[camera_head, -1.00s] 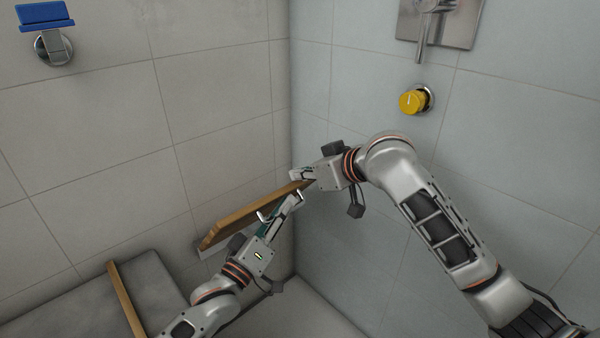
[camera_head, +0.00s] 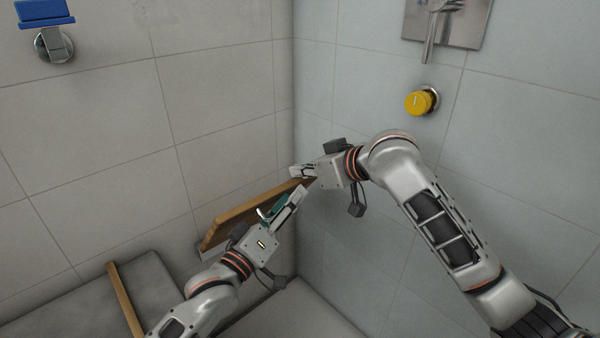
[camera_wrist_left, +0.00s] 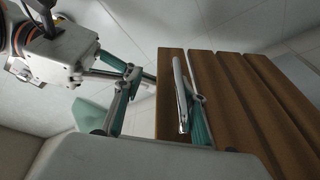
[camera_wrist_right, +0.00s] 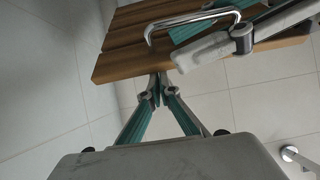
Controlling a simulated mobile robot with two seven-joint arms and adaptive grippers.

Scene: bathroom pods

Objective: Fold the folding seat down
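The folding seat (camera_head: 237,223) is a brown wooden slatted board by the left wall, tilted up in the head view. Its slats show in the left wrist view (camera_wrist_left: 232,90) and the right wrist view (camera_wrist_right: 128,60). A chrome handle (camera_wrist_right: 153,28) is on its face. My left gripper (camera_head: 284,202) is in front of that face by the handle, its fingers spread apart; I cannot see anything gripped. My right gripper (camera_head: 298,173) is at the seat's upper end. Its fingertips meet at the board's edge in the right wrist view (camera_wrist_right: 158,86), with nothing visible between them.
A grey bench (camera_head: 75,300) with a wooden strip (camera_head: 127,300) is at lower left. A yellow knob (camera_head: 419,102) and a metal mixer plate (camera_head: 462,22) are on the right wall. A blue-handled fitting (camera_head: 50,25) is on the left wall. The corner behind my right gripper is close.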

